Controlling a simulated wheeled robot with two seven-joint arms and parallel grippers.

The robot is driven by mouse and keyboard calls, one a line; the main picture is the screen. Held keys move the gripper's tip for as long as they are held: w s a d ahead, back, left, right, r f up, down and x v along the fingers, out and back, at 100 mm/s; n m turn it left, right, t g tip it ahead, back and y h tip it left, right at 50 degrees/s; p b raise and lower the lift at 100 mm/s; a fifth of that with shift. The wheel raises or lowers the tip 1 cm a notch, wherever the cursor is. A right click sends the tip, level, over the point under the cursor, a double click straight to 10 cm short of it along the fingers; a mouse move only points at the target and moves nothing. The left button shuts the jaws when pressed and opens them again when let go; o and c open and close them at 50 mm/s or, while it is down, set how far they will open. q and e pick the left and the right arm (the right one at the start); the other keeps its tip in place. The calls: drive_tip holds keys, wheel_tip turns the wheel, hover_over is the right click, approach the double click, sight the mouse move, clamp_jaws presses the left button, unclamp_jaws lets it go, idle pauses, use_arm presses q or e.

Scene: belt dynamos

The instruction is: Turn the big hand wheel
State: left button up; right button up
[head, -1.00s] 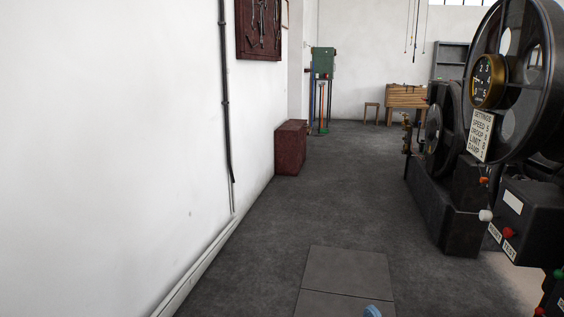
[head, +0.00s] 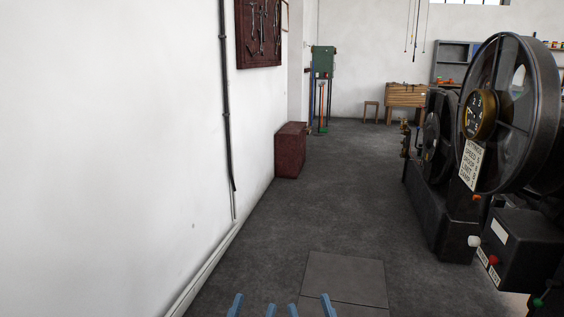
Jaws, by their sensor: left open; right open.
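A big dark spoked wheel (head: 549,105) stands upright on the machine at the right. I take it to be the hand wheel, though its handle cannot be made out. A brass-rimmed gauge (head: 480,114) shows in front of its left side. My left gripper (head: 253,308) and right gripper (head: 310,308) show only as blue fingertips at the bottom edge, side by side. Both are open and empty, low and well to the left of the wheel, touching nothing.
A dark control box (head: 518,245) with red and green knobs juts out below the wheel. A settings plate (head: 471,165) hangs under the gauge. A red chest (head: 291,150) stands by the left wall. The grey floor (head: 335,200) between is clear.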

use_arm(q)
wheel_tip(320, 180, down, 8)
drive_tip(key=a+f+g+y+p, duration=0.1)
drive_tip(key=a+g+y+p, duration=0.25)
drive_tip(key=g+p, duration=0.85)
use_arm(e)
wheel_tip(320, 180, down, 8)
drive_tip(key=d+f+g+h+p, duration=0.1)
drive_tip(key=d+g+h, duration=0.25)
drive_tip(key=g, duration=0.75)
use_arm(q)
drive_tip(key=s+a+f+g+y+p, duration=0.1)
drive_tip(key=s+a+g+p, duration=0.1)
drive_tip(key=s+g+p, duration=0.2)
drive_tip(key=s+a+f+n+g+y+p, duration=0.1)
drive_tip(key=s+g+p, duration=0.4)
drive_tip(key=s, duration=0.6)
drive_tip(key=shift+s+a+f+g+y+p, duration=0.25)
drive_tip(key=shift+a+f+y+p, duration=0.45)
drive_tip(key=shift+a+p, duration=0.4)
use_arm(e)
drive_tip(key=s+d+f+g+h, duration=0.1)
drive_tip(key=s+d+g, duration=0.1)
drive_tip(key=s+g, duration=0.3)
drive_tip(key=s+d+f+m+g+h, duration=0.1)
drive_tip(key=s+g, duration=0.4)
drive_tip(key=s, duration=0.5)
drive_tip(key=shift+s+d+f+g+h, duration=0.2)
drive_tip(key=shift+d+f+g+h, duration=0.1)
drive_tip(key=shift+d+f+h, duration=0.55)
